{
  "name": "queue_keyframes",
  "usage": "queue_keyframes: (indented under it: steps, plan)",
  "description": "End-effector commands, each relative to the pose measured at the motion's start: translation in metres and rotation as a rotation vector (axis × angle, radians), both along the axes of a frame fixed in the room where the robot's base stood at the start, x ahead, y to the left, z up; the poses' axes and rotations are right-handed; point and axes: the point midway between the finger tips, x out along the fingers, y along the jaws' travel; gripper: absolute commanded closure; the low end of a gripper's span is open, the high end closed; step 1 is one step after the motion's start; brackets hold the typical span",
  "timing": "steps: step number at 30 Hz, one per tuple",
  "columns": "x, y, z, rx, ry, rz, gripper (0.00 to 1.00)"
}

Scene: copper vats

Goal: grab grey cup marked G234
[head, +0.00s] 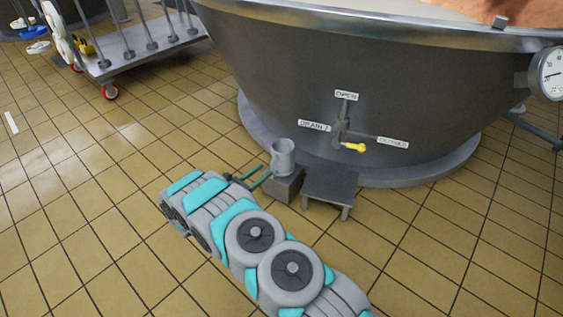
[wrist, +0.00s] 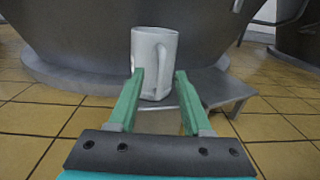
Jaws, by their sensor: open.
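My gripper (head: 252,178) is at the left of the cup in the head view. In the wrist view my gripper (wrist: 159,75) has its two green fingers apart, with the lower part of the cup seen between them. I cannot tell whether the fingers reach around it. No G234 marking is readable.
A low dark stool (head: 330,184) stands right of the block. The vat (head: 290,85) rises behind, with a yellow-tipped drain valve (head: 354,147) and labels. A wheeled cart (head: 125,55) stands at the upper left.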

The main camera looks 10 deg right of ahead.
Motion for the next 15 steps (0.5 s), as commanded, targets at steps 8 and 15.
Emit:
queue_keyframes:
  steps: [8,15]
  plan:
    - [0.014,-0.027,-0.005,0.000,0.000,-0.003,0.51]
    - [0.027,-0.045,-0.004,-0.001,-0.001,0.000,0.51]
